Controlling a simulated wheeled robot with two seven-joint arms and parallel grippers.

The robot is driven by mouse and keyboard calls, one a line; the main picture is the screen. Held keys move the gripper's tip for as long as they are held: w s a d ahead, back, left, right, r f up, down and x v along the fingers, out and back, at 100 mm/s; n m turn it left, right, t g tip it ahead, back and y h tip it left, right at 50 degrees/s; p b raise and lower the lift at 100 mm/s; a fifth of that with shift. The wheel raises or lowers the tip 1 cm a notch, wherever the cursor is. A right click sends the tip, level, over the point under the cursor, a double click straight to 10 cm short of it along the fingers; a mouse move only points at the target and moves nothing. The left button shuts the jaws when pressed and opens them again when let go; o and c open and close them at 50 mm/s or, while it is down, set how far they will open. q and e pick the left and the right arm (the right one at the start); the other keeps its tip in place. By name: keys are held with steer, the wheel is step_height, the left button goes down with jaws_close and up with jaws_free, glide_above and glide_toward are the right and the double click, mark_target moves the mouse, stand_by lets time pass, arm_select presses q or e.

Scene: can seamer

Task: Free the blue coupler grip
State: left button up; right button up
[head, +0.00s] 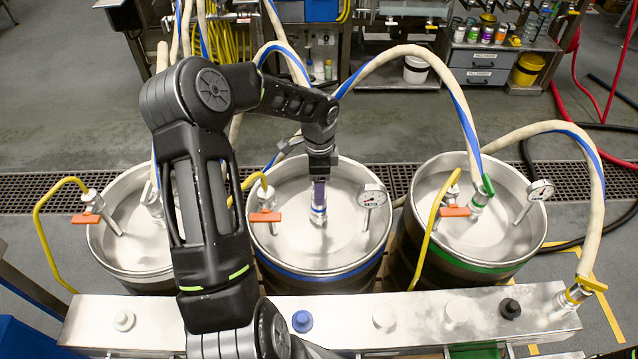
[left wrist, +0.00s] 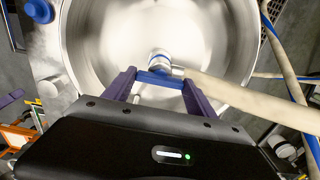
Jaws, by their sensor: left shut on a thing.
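The blue coupler grip (left wrist: 160,79) shows in the left wrist view as a blue bar between my purple fingers, just below a silver coupler (left wrist: 160,60). My left gripper (left wrist: 158,84) is shut on it. In the head view my left gripper (head: 318,186) points down over the middle keg (head: 290,240), which has a blue band. The silver and blue coupler (head: 318,213) stands upright on the keg top under the fingers, which hide much of the grip. A beige hose (left wrist: 225,95) runs right from near the coupler in the left wrist view. My right gripper is not in view.
A gauge (head: 372,196) and an orange-handled valve (head: 265,216) flank the coupler. Kegs stand on the left (head: 130,245) and right, the right one green-banded (head: 475,264). Hoses arch overhead. A metal beam (head: 430,315) with several knobs crosses the front.

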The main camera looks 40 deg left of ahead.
arm_select(q)
steer(key=shift+n+b, duration=0.4)
steer(key=n+b, duration=0.2)
steer(key=n, duration=0.1)
steer(key=shift+f, duration=0.15)
steer(key=n+b, duration=0.1)
steer(key=n, duration=0.2)
steer(key=shift+b, duration=0.3)
steer(key=shift+n+b, duration=0.3)
steer(key=shift+n, duration=0.7)
steer(key=o, duration=1.4)
steer(key=shift+c, duration=0.2)
steer(key=shift+r, duration=0.2)
